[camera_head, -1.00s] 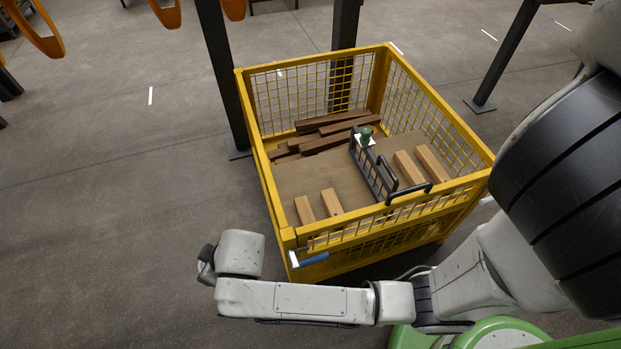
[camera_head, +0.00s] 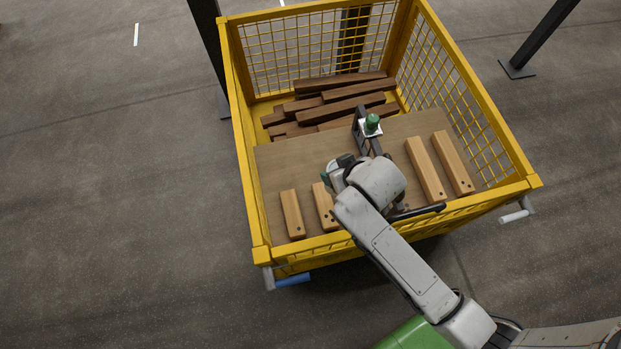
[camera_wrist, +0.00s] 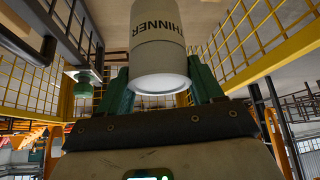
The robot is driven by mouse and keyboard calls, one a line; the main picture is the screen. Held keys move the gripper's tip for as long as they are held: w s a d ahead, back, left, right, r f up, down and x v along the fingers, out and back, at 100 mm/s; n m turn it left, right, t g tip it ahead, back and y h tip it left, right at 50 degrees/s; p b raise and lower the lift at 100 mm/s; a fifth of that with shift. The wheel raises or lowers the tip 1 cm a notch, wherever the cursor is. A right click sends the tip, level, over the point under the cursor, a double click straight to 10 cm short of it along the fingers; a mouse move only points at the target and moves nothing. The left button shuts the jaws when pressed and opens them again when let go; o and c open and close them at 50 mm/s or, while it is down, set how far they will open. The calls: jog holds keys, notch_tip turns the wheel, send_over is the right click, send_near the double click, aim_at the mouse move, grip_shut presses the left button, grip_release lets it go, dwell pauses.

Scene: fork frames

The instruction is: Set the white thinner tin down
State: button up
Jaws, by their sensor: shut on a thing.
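The white thinner tin (camera_wrist: 158,45) is pale, with dark THINNER lettering, and fills the top middle of the wrist view. My gripper (camera_wrist: 160,88) is shut on it, with a green finger on each side. In the head view my gripper (camera_head: 328,177) is over the brown board (camera_head: 290,164) inside the yellow crate, left of the dark divider. My wrist hides most of the tin there. I cannot tell whether the tin touches the board.
The yellow mesh crate (camera_head: 243,150) surrounds the board. Dark planks (camera_head: 345,108) lie behind. A green-topped item (camera_head: 372,122) is at the divider's far end.

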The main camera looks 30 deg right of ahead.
jog(key=shift+s+d+f+b, duration=0.3)
jog(key=shift+s+d+f, duration=0.1)
jog(key=shift+s+f, duration=0.35)
jog(key=shift+w+f, duration=0.15)
jog(key=w+a+f+b, duration=0.1)
jog(key=w+f, duration=0.3)
jog(key=w+a+f+b, duration=0.2)
jog(key=w+f, duration=0.2)
jog(key=w+a+f+b, duration=0.1)
jog(key=w+f, duration=0.3)
jog(key=w, duration=0.1)
jog(key=shift+a+f, duration=0.35)
jog(key=shift+f, duration=0.05)
jog(key=o, duration=1.4)
jog(key=shift+s, duration=0.15)
